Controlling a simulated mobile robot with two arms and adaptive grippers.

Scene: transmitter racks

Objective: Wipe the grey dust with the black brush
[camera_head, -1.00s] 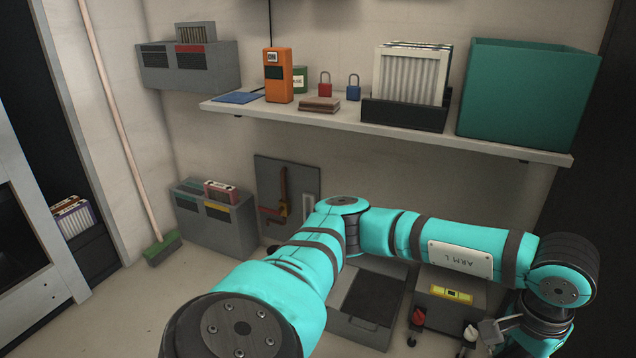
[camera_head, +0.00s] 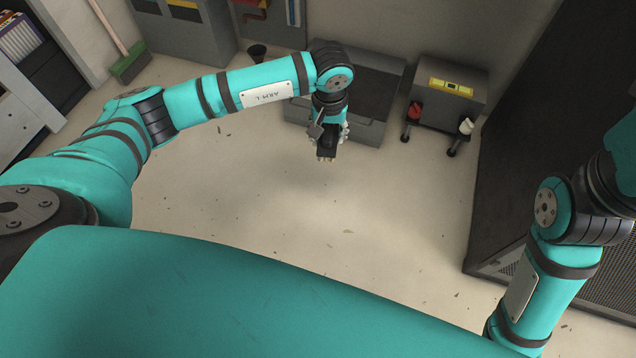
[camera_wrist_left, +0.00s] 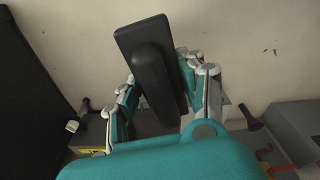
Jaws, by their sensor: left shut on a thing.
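The black brush (camera_head: 327,152) is in my left gripper (camera_head: 329,136), which is shut on it. The gripper hangs above the floor, in front of a low grey box. In the left wrist view the brush (camera_wrist_left: 153,62) is a dark block with a rounded handle between the fingers of the gripper (camera_wrist_left: 160,92). Its far end shows against the pale floor. The floor (camera_head: 290,215) has a faint greyish shade below the gripper and scattered dark specks; I cannot clearly make out the grey dust. My right arm is at the right, with its gripper out of view.
The low grey box (camera_head: 378,132) stands behind the gripper. A wheeled grey cart (camera_head: 452,108) with a yellow level is to its right. A dark rack (camera_head: 535,130) lines the right side, and a green broom (camera_head: 130,63) stands at upper left. The middle floor is open.

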